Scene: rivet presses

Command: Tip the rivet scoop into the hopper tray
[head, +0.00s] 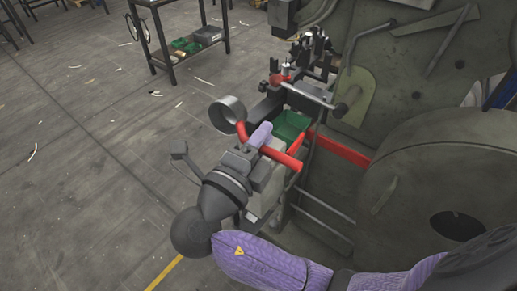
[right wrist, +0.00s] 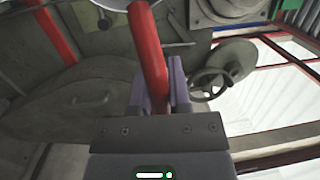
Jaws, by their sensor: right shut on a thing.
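The rivet scoop has a grey round cup (head: 228,115) and a red handle (head: 283,158). My right gripper (head: 262,139) is shut on the handle, with its purple fingers on both sides of it. The right wrist view shows the red handle (right wrist: 149,55) between the fingers, with a bit of the cup's rim at the top edge. The cup is held in the air, left of the green hopper tray (head: 292,126) and apart from it. I cannot tell whether rivets are in the cup. The tray is partly hidden behind the handle and gripper. My left gripper is not in view.
The large grey-green press (head: 400,100) with its round housing (head: 440,180) fills the right side. A red bar (head: 340,150) runs beside the tray, and black tooling (head: 315,50) stands behind it. A dark cart (head: 185,45) stands at the back. The floor left is open, with small scraps.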

